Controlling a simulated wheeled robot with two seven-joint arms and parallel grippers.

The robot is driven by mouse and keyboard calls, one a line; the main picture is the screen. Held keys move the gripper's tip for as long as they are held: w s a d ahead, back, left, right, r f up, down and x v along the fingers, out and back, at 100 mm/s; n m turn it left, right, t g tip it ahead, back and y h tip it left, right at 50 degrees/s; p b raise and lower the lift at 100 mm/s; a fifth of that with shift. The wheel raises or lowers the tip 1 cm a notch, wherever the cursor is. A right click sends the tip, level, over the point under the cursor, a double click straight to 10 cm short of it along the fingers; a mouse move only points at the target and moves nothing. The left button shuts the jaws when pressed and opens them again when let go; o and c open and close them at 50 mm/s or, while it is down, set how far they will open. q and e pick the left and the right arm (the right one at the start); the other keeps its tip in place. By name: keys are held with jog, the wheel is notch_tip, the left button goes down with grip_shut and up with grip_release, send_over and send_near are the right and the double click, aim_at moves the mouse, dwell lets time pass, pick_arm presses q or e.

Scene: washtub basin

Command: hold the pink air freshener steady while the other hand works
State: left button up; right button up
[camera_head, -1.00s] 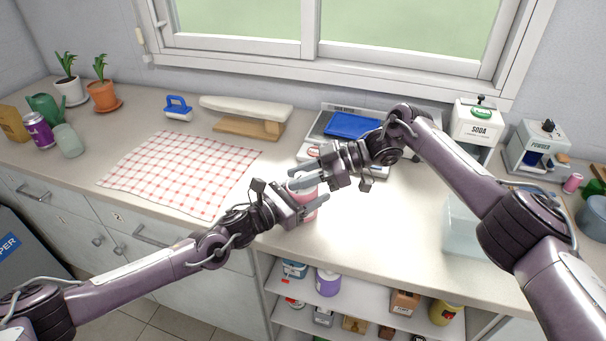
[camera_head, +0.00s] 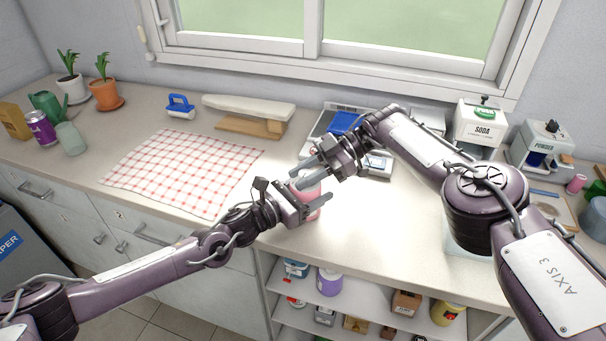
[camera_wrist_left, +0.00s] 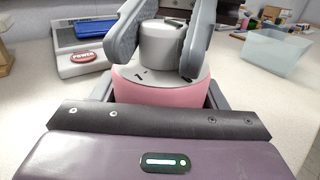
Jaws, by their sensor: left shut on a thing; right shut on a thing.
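The pink air freshener (camera_head: 312,205) stands upright near the counter's front edge. My left gripper (camera_head: 316,195) is shut around its pink body. In the left wrist view the pink body (camera_wrist_left: 160,94) has a grey top with a grey round cap (camera_wrist_left: 162,42). My right gripper (camera_head: 305,173) comes in from above and to the right. Its fingers (camera_wrist_left: 172,50) are shut on the cap, one on each side. In the head view the cap is mostly hidden by the fingers.
A scale (camera_head: 331,119) with a blue pan stands behind; a clear bin (camera_wrist_left: 278,52) is to the right. A red checked cloth (camera_head: 180,170) lies left. The soda dispenser (camera_head: 480,125) and powder dispenser (camera_head: 540,143) stand back right. Open shelves (camera_head: 345,308) are below.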

aim_at(306, 173)
pick_arm(q)
jog(key=shift+s+f, duration=0.15)
jog(key=shift+f, duration=0.2)
pick_arm(e)
jog(key=shift+w+d+r, duration=0.2)
jog(key=shift+d, duration=0.1)
jog(key=o, duration=0.7)
jog(key=shift+c, duration=0.2)
jog(key=shift+o, duration=1.3)
jog(key=shift+s, duration=0.1)
jog(key=shift+o, duration=0.3)
jog(key=shift+s+a, duration=0.1)
pick_arm(q)
jog(key=shift+a+r, duration=0.1)
pick_arm(e)
notch_tip(306, 173, up, 10)
